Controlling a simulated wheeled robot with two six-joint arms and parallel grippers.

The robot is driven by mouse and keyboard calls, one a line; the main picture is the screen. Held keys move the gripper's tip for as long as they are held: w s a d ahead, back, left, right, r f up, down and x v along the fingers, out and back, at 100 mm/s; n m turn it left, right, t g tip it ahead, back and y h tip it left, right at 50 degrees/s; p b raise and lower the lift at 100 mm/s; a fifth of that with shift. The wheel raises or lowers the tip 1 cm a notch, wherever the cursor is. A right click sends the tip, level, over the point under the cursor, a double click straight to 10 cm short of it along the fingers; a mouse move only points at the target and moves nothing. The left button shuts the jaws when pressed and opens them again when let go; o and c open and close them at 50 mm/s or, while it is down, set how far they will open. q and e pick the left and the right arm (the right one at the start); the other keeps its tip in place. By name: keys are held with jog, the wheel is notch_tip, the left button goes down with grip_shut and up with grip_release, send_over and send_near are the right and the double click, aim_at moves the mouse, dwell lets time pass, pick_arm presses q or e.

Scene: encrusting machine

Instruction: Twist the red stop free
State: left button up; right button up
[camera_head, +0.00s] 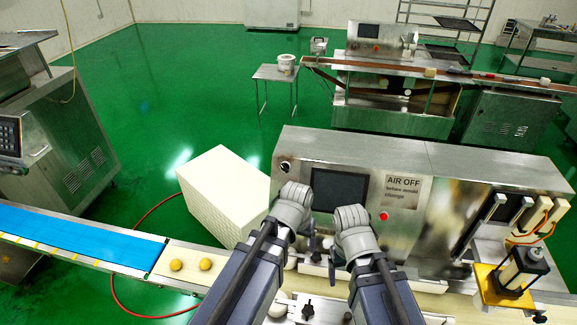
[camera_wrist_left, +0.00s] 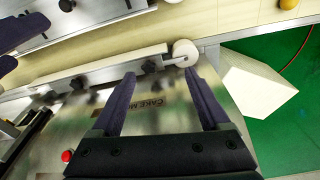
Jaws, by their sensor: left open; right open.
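The red stop (camera_head: 384,216) is a small round red button on the machine's steel front, below the AIR OFF sign and right of the dark screen. It shows in the left wrist view (camera_wrist_left: 66,156) at the lower left. My left gripper (camera_head: 312,243) is in front of the screen, left of the stop and apart from it; its fingers are mostly hidden by the arm. In the left wrist view its two dark fingers (camera_wrist_left: 160,82) are spread with nothing between them. My right gripper (camera_head: 334,260) is below and left of the stop, largely hidden by its own wrist.
A pale conveyor belt (camera_head: 440,300) runs along the machine's front, with yellow balls (camera_head: 205,263) at its left part. A white block stack (camera_head: 222,190) stands on the green floor left of the machine. A black-and-yellow unit (camera_head: 520,270) stands at the right.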

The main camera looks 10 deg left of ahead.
pick_arm(q)
jog(key=w+a+r+n+t+p, duration=0.1)
jog(key=w+a+r+p, duration=0.2)
jog(key=w+r+p, duration=0.2)
jog(key=w+a+r+n+t+h+p, duration=0.1)
jog(key=w+r+p, duration=0.4)
jog(key=r, duration=0.5)
jog(key=shift+w+a+n+t, duration=0.35)
jog(key=shift+a+n+t, duration=0.25)
jog(key=shift+a, duration=0.65)
pick_arm(e)
notch_tip(320, 180, up, 13)
pick_arm(q)
jog(key=b+x, duration=0.6)
jog(key=x, duration=0.1)
jog(key=shift+w+d+f+b, duration=0.15)
jog(key=shift+f+b, duration=0.2)
jog(key=shift+f, duration=0.05)
pick_arm(e)
notch_tip(320, 180, down, 7)
jog(key=shift+r, duration=0.1)
pick_arm(q)
grip_shut()
